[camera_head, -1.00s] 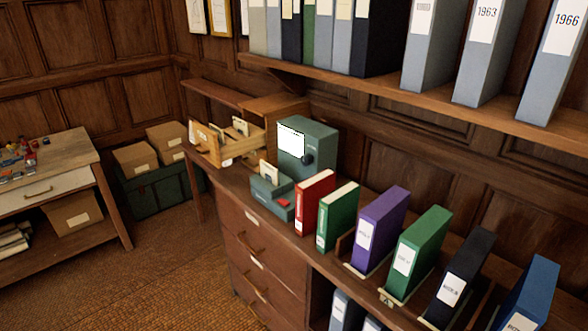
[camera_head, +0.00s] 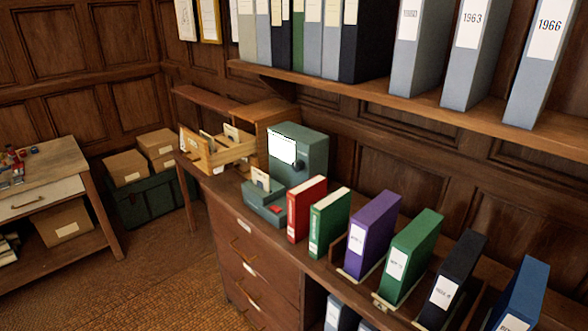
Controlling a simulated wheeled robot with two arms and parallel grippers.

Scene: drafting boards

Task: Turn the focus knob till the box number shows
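A grey-green viewer box (camera_head: 312,153) stands on the wooden counter, against the panelled wall. It has a bright white screen (camera_head: 283,148) on its front left. A dark round knob (camera_head: 297,165) sits at the lower right of the screen. The screen is too small to read any number. A lower grey-green part (camera_head: 265,206) with a small red patch sits in front of the box, with a pale card standing in it. Neither of my grippers is in view.
A wooden card drawer (camera_head: 220,150) stands open left of the viewer. Red (camera_head: 306,208), green and purple binders stand on the counter (camera_head: 232,197) to its right. A shelf (camera_head: 400,97) with grey files overhangs behind. Floor (camera_head: 160,270) is clear at left front.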

